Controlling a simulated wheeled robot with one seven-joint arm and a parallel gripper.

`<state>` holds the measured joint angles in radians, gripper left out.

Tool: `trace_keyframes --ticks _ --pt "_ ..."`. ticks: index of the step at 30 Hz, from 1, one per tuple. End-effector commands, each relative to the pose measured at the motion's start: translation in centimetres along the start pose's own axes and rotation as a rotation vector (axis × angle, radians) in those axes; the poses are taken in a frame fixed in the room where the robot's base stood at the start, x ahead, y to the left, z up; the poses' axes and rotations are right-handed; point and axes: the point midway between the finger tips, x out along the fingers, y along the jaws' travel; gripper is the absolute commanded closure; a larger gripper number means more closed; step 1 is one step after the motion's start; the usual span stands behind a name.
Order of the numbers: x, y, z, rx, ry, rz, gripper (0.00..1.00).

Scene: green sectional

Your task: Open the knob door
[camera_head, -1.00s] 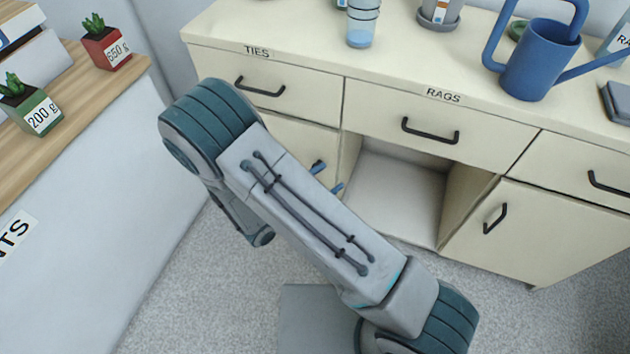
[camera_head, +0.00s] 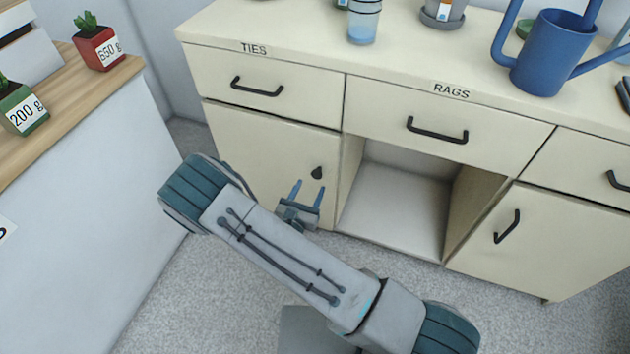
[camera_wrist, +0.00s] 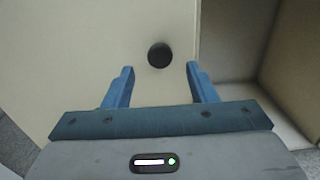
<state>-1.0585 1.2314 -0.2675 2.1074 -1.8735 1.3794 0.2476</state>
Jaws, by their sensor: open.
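The knob door (camera_head: 262,152) is a cream cabinet door below the drawer marked TIES, and it is closed. Its small black knob (camera_head: 317,173) sits near the door's right edge. In the wrist view the round knob (camera_wrist: 160,55) lies just beyond and between my fingertips, centred in the gap. My gripper (camera_head: 308,186) is open and empty, with two blue fingers pointing at the door just below the knob. It also shows in the wrist view (camera_wrist: 160,68). I see no contact with the knob.
An open empty compartment (camera_head: 395,205) lies right of the door. Further right is another door with a black bar handle (camera_head: 507,226). A blue watering can (camera_head: 550,55) stands on the countertop. A wooden-topped counter (camera_head: 75,85) with potted plants is at left.

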Motion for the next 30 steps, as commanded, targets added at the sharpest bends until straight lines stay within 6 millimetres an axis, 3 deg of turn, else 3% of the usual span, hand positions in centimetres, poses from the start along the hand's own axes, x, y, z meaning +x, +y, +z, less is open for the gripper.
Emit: trace_keyframes --ticks 3,9,20,26,30 --pt "2.2 -0.1 -0.2 0.000 -0.001 -0.002 0.48" --pt "4.4 0.0 -0.1 0.001 -0.001 -0.001 0.48" --pt "4.9 0.0 0.0 0.000 0.000 0.000 0.48" --pt "4.9 0.0 0.0 0.000 0.000 0.000 1.00" --pt "4.8 0.0 0.0 0.000 0.000 -0.003 1.00"
